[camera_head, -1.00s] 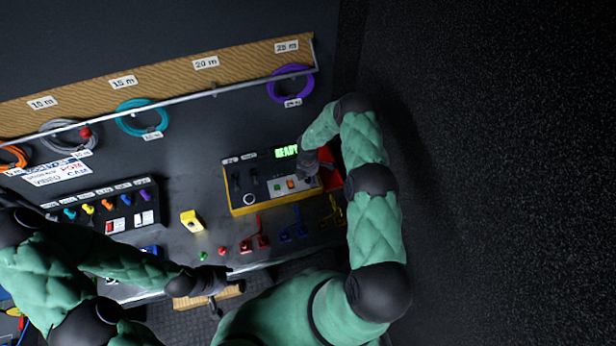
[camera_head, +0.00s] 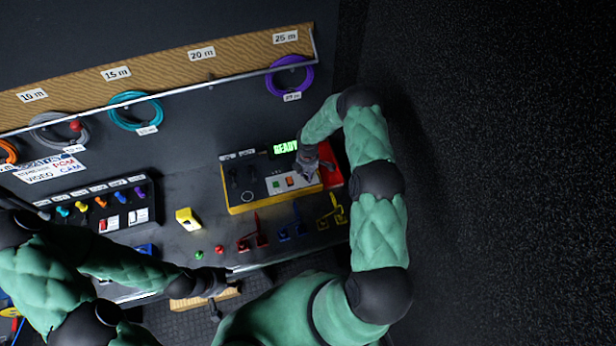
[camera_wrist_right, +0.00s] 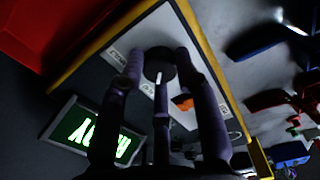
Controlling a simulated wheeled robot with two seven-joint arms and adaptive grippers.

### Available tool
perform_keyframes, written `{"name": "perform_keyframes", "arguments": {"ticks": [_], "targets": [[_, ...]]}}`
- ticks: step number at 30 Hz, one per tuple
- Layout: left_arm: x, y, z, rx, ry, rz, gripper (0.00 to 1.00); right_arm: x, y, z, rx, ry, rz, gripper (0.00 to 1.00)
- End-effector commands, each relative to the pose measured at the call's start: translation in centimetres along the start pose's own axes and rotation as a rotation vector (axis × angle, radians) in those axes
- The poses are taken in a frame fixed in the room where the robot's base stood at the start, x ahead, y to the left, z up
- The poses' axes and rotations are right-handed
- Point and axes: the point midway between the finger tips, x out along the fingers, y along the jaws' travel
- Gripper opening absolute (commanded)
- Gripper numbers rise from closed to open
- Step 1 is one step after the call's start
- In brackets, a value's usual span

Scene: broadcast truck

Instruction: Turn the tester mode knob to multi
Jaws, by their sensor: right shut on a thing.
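The tester (camera_head: 235,207) is a yellow-edged box with a dark and light panel on the table. Its green display (camera_head: 285,147) reads READY and also shows in the right wrist view (camera_wrist_right: 92,132). The black round mode knob (camera_wrist_right: 160,62), with a white pointer line, sits on the light panel strip. My right gripper (camera_wrist_right: 158,66) is shut on the knob, with fingers on both sides of it. In the head view this gripper (camera_head: 308,168) covers the knob. My left gripper (camera_head: 215,285) is low over the front edge, away from the tester; its fingers are unclear.
Beside the tester is a red object (camera_head: 331,174). In front stand red (camera_head: 252,240), blue (camera_head: 292,230) and yellow (camera_head: 331,212) connector-like items. A yellow block (camera_head: 187,219) and a switch panel (camera_head: 155,205) are further left. Coiled cables (camera_head: 290,76) hang along the back.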

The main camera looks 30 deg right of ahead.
Motion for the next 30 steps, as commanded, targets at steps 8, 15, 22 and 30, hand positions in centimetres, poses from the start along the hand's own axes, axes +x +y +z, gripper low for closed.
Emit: {"name": "perform_keyframes", "arguments": {"ticks": [8,15,22,30], "targets": [[4.5,-1.6,-0.2,0.000,0.000,0.000,0.40,0.6,0.1,-0.1,0.261,0.002,0.003,0.00],[7.5,-2.7,-0.3,0.000,0.000,0.000,0.40,0.5,0.1,-0.1,0.489,0.003,0.003,0.00],[10.2,-3.6,-0.4,0.000,0.000,0.000,0.40,0.5,0.1,-0.1,0.709,0.003,0.002,0.00],[13.0,-4.6,-0.5,0.000,0.000,0.000,0.40,0.4,0.2,-0.1,0.964,0.004,0.002,0.00]]}}
